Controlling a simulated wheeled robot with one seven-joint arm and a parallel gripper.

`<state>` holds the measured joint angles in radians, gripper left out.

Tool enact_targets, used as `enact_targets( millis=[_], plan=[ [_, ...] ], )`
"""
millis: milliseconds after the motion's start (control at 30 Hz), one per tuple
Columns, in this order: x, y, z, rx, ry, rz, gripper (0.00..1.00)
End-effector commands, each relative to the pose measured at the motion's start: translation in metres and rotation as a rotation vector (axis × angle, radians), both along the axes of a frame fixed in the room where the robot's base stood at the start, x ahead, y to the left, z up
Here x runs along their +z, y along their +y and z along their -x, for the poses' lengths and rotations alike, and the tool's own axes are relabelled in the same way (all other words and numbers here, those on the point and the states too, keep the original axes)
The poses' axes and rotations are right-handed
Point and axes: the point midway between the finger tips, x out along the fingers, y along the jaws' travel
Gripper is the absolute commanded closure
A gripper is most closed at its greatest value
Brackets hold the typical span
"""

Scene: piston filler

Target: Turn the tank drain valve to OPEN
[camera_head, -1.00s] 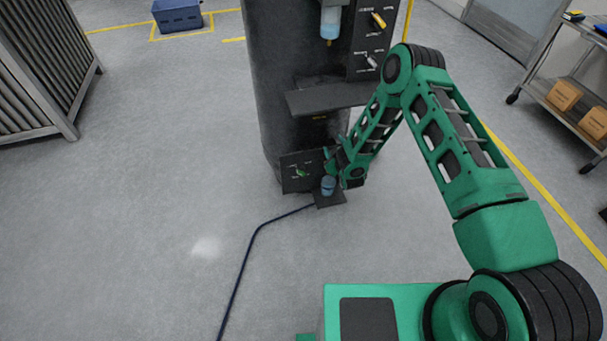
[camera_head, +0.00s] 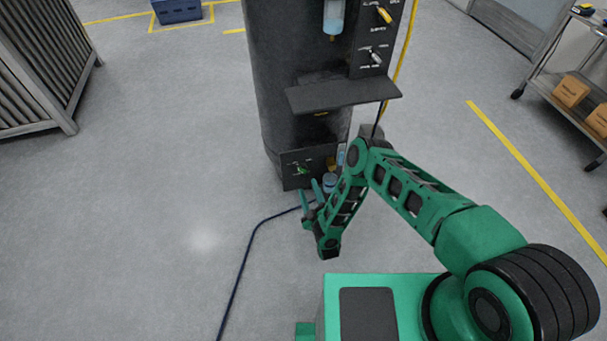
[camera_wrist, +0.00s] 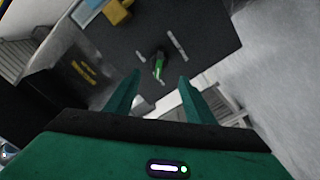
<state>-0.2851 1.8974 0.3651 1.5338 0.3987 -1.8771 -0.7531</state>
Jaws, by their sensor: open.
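The tank drain valve is a small green handle (camera_head: 302,170) on a dark panel (camera_head: 291,178) low on the front of the black tank (camera_head: 290,60). In the wrist view the green handle (camera_wrist: 159,64) stands on the dark panel (camera_wrist: 205,30), with pale label marks around it that I cannot read. My gripper (camera_head: 311,194) is below and slightly right of the handle in the head view. In the wrist view its two green fingers (camera_wrist: 160,95) are apart and empty. The handle shows just beyond the fingertips, between them and not touched.
A dark shelf (camera_head: 342,96) juts out above. A dark hose (camera_head: 250,245) runs over the floor.

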Motion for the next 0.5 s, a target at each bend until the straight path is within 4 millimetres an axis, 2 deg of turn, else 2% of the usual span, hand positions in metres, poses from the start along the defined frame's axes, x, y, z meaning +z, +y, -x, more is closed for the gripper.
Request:
enact_targets(
  millis=[300,500],
  plan=[
    [0.001,0.013,-0.056,-0.004,-0.002,-0.001,0.51],
    [0.001,0.019,-0.079,-0.004,0.000,0.001,0.51]
  ],
)
